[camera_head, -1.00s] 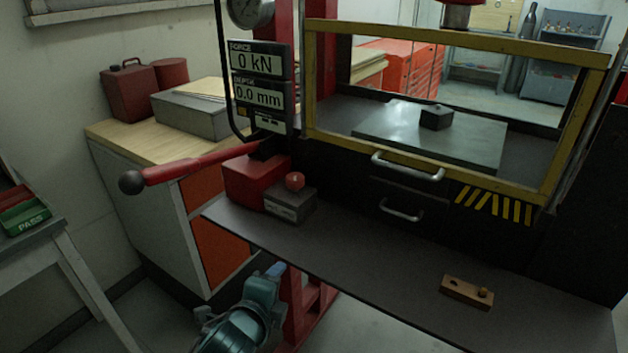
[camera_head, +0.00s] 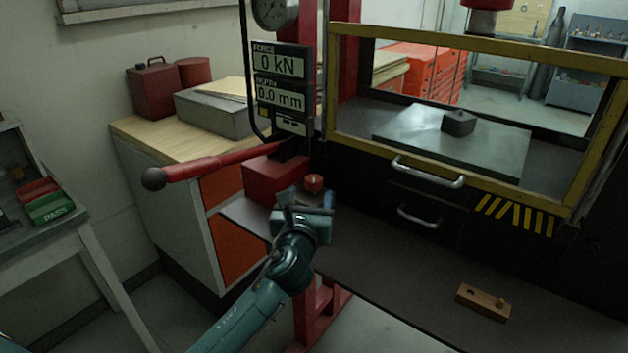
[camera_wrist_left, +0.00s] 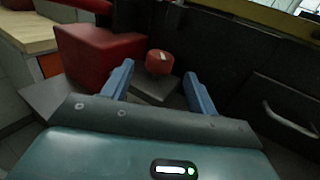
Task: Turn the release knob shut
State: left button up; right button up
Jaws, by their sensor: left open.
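The release knob (camera_head: 314,183) is a small round red knob on a grey block beside the red pump housing (camera_head: 272,178). In the left wrist view the knob (camera_wrist_left: 159,62) shows a pale mark on its top, and its grey block (camera_wrist_left: 152,88) shows below it. My left gripper (camera_head: 306,196) is in front of the knob in the head view and hides most of the block. In the left wrist view its two blue fingers (camera_wrist_left: 158,85) are spread, with the knob beyond and between them, apart from both. My right gripper is not in view.
A red lever (camera_head: 215,163) with a black ball end reaches left from the pump. The yellow-framed guard (camera_head: 450,172) and drawer handles (camera_head: 428,172) are to the right. A wooden block (camera_head: 483,302) lies on the dark shelf (camera_head: 400,290), which is otherwise mostly clear.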

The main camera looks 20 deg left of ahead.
aim_at(312, 187)
pick_arm(q)
jog(key=w, duration=0.4)
jog(key=w+a, duration=0.1)
jog(key=w, duration=0.1)
jog(key=shift+w, duration=0.1)
jog(key=c, duration=1)
